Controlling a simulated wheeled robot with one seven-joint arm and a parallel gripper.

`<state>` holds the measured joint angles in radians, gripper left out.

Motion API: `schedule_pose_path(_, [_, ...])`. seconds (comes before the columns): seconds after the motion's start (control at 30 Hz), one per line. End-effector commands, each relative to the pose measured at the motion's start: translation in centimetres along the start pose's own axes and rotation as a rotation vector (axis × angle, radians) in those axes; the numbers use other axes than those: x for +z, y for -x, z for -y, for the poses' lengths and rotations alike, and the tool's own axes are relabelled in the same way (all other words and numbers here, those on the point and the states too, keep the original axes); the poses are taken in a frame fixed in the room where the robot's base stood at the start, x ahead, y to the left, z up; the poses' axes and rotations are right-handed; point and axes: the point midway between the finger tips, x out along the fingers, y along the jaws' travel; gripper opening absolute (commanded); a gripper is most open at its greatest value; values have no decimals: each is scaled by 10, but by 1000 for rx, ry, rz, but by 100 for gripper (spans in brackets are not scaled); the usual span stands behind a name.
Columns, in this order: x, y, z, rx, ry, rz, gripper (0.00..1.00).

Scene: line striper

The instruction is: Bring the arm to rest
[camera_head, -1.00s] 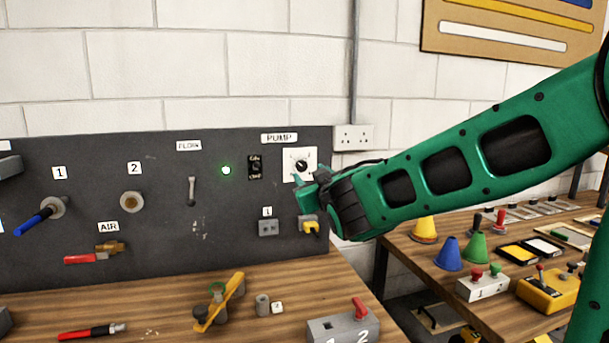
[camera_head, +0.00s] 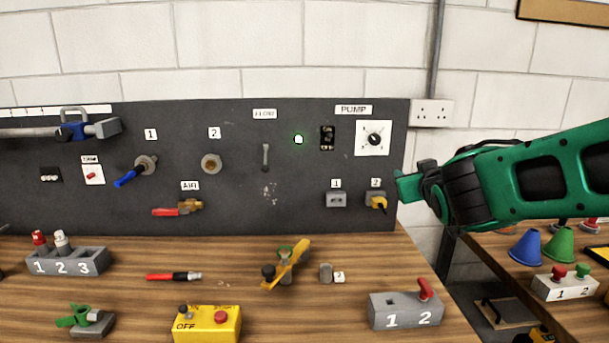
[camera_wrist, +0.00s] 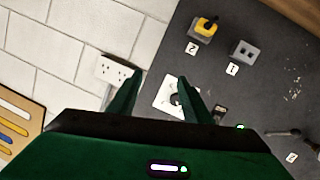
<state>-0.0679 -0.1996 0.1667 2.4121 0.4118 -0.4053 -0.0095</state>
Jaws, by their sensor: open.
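My green arm reaches in from the right in the head view. My gripper (camera_head: 410,186) is at the right edge of the dark panel (camera_head: 100,212), just right of the yellow plug (camera_head: 378,202) in socket 2. In the wrist view my gripper (camera_wrist: 155,88) shows two green fingers spread apart with nothing held between them. The white pump dial plate (camera_wrist: 176,98) shows behind and between the fingers, and the dial (camera_head: 374,139) is up and left of the gripper in the head view.
The wooden bench (camera_head: 240,255) holds a yellow button box (camera_head: 207,324), a numbered grey block (camera_head: 66,262) and a grey box with a red lever (camera_head: 405,311). A wall outlet (camera_head: 431,113) is above my gripper. A second table (camera_head: 510,279) with cones stands at right.

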Motion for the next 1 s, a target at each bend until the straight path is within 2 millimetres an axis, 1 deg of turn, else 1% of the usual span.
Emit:
schedule_pose_path(0.03, [23,5,-22,30,-21,84,45])
schedule_pose_path(0.13, [77,24,-57,74,-71,275,45])
schedule_pose_path(0.17, [92,31,-66,85,-89,331,45])
schedule_pose_path(0.2, [112,43,-77,99,-114,406,45])
schedule_pose_path(0.27, [143,63,-92,117,-154,520,45])
schedule_pose_path(0.3, [162,78,-99,126,-182,594,45])
schedule_pose_path(0.37, [188,104,-108,137,-228,705,45])
schedule_pose_path(0.4, [205,122,-112,141,-260,777,45])
schedule_pose_path(0.47, [228,151,-116,144,-310,886,45])
schedule_pose_path(0.5, [241,171,-117,143,-344,956,45])
schedule_pose_path(0.57, [258,201,-116,136,-395,1057,45])
schedule_pose_path(0.6, [268,220,-114,130,-426,1119,45])
schedule_pose_path(0.7, [283,261,-107,108,-496,1250,45])
schedule_pose_path(0.8, [291,291,-100,88,-545,1340,45])
schedule_pose_path(0.9, [294,307,-96,73,-572,1391,45])
schedule_pose_path(1.0, [295,312,-94,68,-579,1405,45])
